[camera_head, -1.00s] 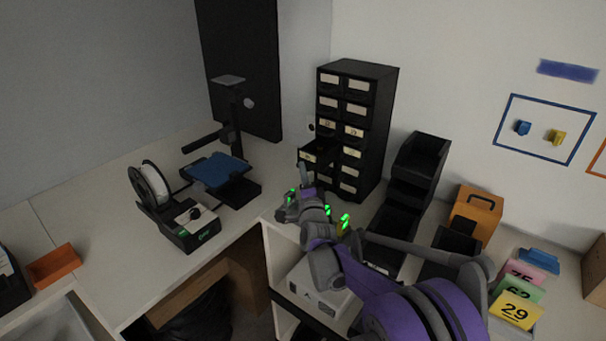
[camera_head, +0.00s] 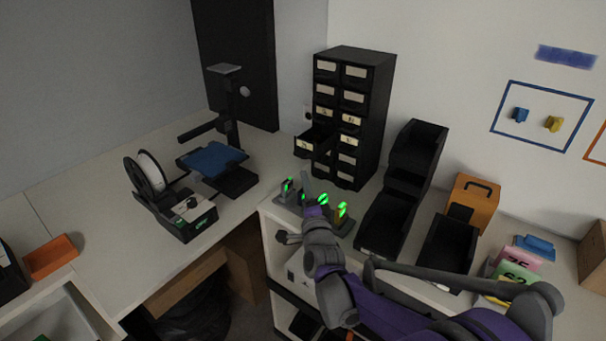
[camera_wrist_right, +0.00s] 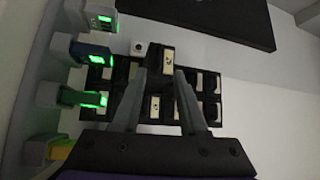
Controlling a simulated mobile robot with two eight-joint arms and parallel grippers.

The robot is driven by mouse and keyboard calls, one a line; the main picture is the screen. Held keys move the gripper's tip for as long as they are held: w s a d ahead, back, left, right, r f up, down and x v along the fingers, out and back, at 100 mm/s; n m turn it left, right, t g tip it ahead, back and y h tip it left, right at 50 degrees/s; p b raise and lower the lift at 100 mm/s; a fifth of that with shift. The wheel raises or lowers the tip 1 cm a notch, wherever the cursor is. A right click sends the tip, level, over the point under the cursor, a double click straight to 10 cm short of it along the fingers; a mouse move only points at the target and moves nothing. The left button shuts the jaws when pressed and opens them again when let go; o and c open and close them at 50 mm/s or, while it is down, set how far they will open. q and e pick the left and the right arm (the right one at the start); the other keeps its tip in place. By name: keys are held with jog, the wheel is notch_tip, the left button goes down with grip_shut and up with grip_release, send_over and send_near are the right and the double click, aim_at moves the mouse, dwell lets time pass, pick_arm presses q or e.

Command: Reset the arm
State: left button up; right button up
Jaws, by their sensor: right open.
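My right arm comes in from the lower right of the head view. Its gripper (camera_head: 306,184) is in front of the black drawer cabinet (camera_head: 343,118), close to a row of small green-lit devices (camera_head: 342,213). In the right wrist view the two fingers of the right gripper (camera_wrist_right: 160,85) stand apart with nothing between them. Beyond them is the cabinet, with one drawer (camera_wrist_right: 167,60) pulled out; this open drawer (camera_head: 310,144) also shows in the head view. My left gripper is in neither view.
Black open bins (camera_head: 388,222) stand right of the cabinet, near an orange case (camera_head: 473,198). A 3D printer (camera_head: 213,160) and a spool holder (camera_head: 170,200) stand on the left counter (camera_head: 100,235). Several green-lit devices line the wrist view's left side.

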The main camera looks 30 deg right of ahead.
jog(key=shift+s+a+f, duration=0.1)
jog(key=shift+s+a, duration=0.15)
jog(key=shift+s, duration=0.35)
jog(key=s+a+f+n+g+y+p, duration=0.35)
jog(key=s+a+n+y, duration=0.3)
jog(key=a+n, duration=0.45)
jog(key=s+a+f+n+g, duration=0.2)
jog(key=s+n+g, duration=0.1)
jog(key=s, duration=0.4)
jog(key=s+a+f+n+g+p, duration=0.1)
jog(key=s+a+f+n+g, duration=0.1)
jog(key=s, duration=0.5)
jog(key=s+a+f+n+g+p, duration=0.1)
jog(key=s+a+f+n+g, duration=0.1)
jog(key=s, duration=0.4)
jog(key=f+n+g+y, duration=0.1)
jog(key=n+g, duration=0.1)
jog(key=shift+s+n, duration=0.4)
